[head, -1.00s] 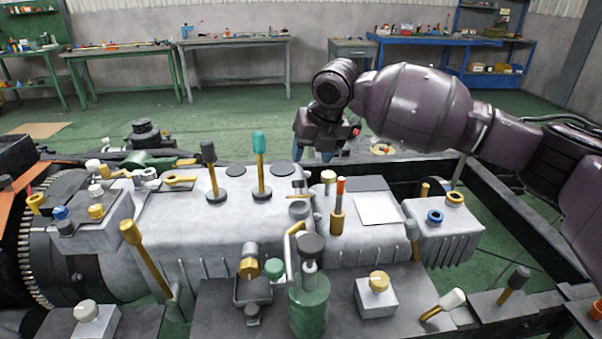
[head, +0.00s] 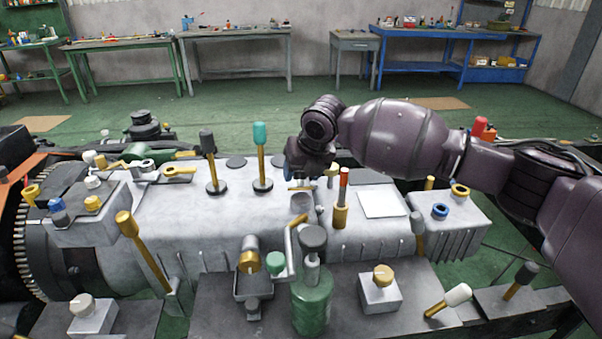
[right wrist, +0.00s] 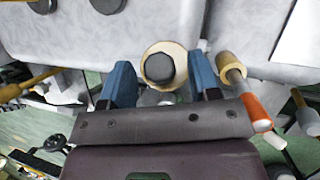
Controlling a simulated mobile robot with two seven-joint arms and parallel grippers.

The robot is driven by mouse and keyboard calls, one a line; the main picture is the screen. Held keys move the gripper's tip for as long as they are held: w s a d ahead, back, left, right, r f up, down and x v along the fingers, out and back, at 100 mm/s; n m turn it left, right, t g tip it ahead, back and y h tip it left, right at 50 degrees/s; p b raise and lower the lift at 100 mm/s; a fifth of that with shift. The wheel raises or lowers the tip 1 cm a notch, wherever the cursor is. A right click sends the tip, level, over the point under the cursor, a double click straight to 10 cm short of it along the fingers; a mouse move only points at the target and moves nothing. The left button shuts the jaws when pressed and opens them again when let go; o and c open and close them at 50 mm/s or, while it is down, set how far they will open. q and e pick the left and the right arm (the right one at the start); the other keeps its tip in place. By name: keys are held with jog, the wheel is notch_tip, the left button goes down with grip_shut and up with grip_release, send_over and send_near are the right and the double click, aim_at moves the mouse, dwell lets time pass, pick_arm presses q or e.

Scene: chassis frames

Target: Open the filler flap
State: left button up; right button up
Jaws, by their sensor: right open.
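My right gripper (head: 308,170) is over the middle of the pale grey housing (head: 380,178), in the head view seen partly from behind its own wrist. In the right wrist view its two blue fingers (right wrist: 162,84) are apart, with nothing gripped. A cream round cap (right wrist: 145,60) with a dark faceted top lies between them in the picture, with gaps at both sides. A small grey cup-like part (head: 302,203) with a gold bar is just below the gripper in the head view. I cannot tell for sure which part is the filler flap. My left gripper is not seen.
An orange-tipped lever (head: 343,182) stands close right of the gripper; it also shows in the right wrist view (right wrist: 255,108). A teal-topped lever (head: 261,150) stands to the left. A green bottle-like part (head: 311,303) stands in front. A flat white plate (head: 381,204) lies right.

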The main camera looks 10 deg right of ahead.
jog(key=shift+f, duration=0.2)
grip_shut()
dwell(0.3)
